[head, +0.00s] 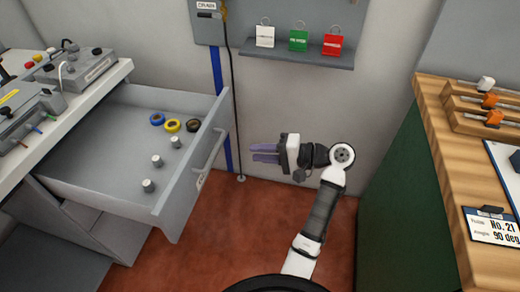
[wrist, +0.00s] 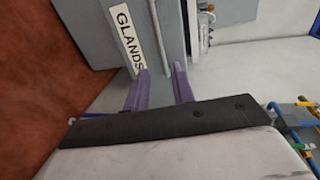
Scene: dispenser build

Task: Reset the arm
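My arm rises from the bottom of the head view and bends left at the elbow. My gripper (head: 252,152) points left, in the air just right of the open drawer (head: 188,190). Its two purple fingers are apart, with nothing between them. In the wrist view, the gripper (wrist: 160,70) also shows a clear gap between its fingers. The drawer's front with its "GLANDS" label (wrist: 132,38) lies just beyond the fingertips there. I cannot tell the exact distance.
The drawer holds tape rolls (head: 172,125) and several small grey cylinders (head: 157,160). A shelf (head: 300,54) with padlock-like tags is on the back wall, beside a hanging black cable (head: 233,100). A wooden-topped green cabinet (head: 440,130) stands at right. Red floor (head: 240,225) is open between.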

